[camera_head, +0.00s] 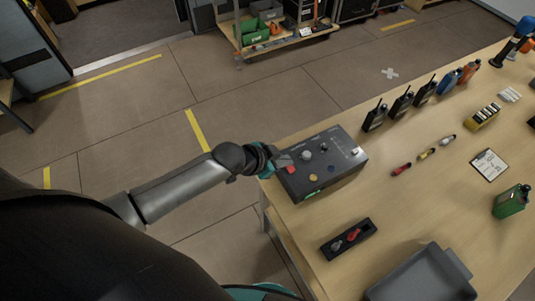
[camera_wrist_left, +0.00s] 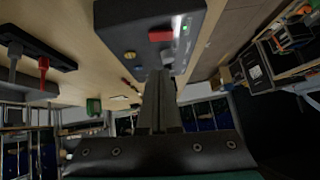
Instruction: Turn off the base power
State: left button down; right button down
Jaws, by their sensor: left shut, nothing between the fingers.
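The base station is a dark grey box (camera_head: 338,172) at the table's near left edge; it also shows in the left wrist view (camera_wrist_left: 110,15). A red switch (camera_head: 291,169) sits at its left end, near yellow, blue and pale knobs. The wrist view shows the red switch (camera_wrist_left: 161,35) with a lit green light (camera_wrist_left: 184,28) beside it. My left gripper (camera_head: 284,160) is shut and empty, its tips close to the red switch. In the wrist view its fingers (camera_wrist_left: 160,75) point toward the switch; I cannot tell whether they touch. My right gripper is not in view.
Several black radios (camera_head: 402,102) stand behind the box to the right. A small black holder (camera_head: 349,238) with a red-handled item and a grey tray (camera_head: 436,277) lie nearer. A green canister (camera_head: 511,201) stands at the right.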

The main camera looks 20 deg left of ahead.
pick_arm(q)
jog(key=p+v, duration=0.1)
jog(key=v, duration=0.6)
jog(key=shift+s+a+r, duration=0.2)
jog(key=shift+r, duration=0.05)
jog(key=w+a+b, duration=0.1)
jog(key=b, duration=1.1)
jog(key=shift+r, duration=0.2)
jog(key=shift+w, duration=0.1)
